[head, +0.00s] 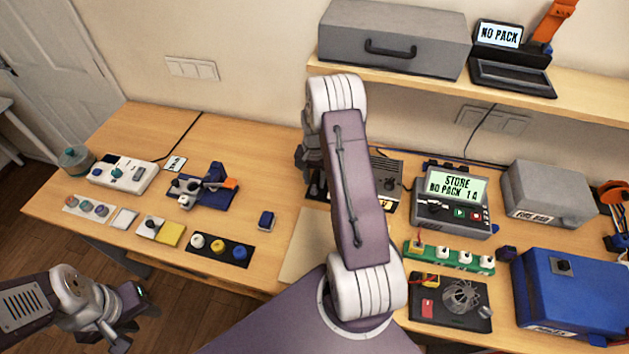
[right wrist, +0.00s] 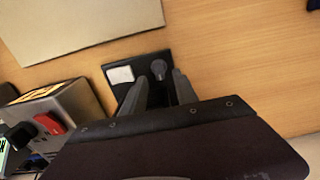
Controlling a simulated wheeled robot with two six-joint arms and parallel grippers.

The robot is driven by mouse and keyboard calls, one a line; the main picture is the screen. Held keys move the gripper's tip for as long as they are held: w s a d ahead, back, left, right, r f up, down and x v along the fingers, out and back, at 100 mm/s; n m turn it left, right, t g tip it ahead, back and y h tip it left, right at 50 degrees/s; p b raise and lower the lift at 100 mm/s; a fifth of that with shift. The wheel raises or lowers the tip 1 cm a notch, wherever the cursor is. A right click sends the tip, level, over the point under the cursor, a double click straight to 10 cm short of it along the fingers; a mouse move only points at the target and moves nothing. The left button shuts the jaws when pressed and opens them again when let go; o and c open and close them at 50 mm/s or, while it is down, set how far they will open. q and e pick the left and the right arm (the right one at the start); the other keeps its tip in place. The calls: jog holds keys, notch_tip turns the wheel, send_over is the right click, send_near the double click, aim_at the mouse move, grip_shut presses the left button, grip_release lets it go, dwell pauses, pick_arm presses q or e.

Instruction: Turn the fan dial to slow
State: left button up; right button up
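A small black panel (right wrist: 138,76) with a round grey knob (right wrist: 158,68) and a white plate (right wrist: 120,74) lies on the table in the right wrist view; it looks like the dial. My right gripper (right wrist: 160,84) is open above it, its fingers apart with the knob showing between them. Contact cannot be told. In the head view my right arm hides this gripper and most of the panel. A fan with a round wire guard (head: 462,296) stands on a black board at lower right. My left gripper (head: 130,316) hangs at lower left, its fingers unclear.
A grey box with a red switch (right wrist: 50,122) stands close to the panel in the right wrist view. A beige mat (head: 302,245) lies in front. A display unit (head: 455,200), green strip (head: 448,258) and blue box (head: 575,295) crowd the right. A shelf (head: 580,100) overhangs the back.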

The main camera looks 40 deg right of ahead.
jog(key=shift+f, duration=0.95)
grip_shut()
jog(key=n, duration=0.5)
jog(key=shift+w+a+b, duration=0.1)
jog(key=shift+a+b, duration=0.05)
jog(key=shift+b, duration=0.2)
jog(key=n, duration=0.6)
jog(key=shift+a+n, duration=0.2)
jog(key=shift+n, duration=0.2)
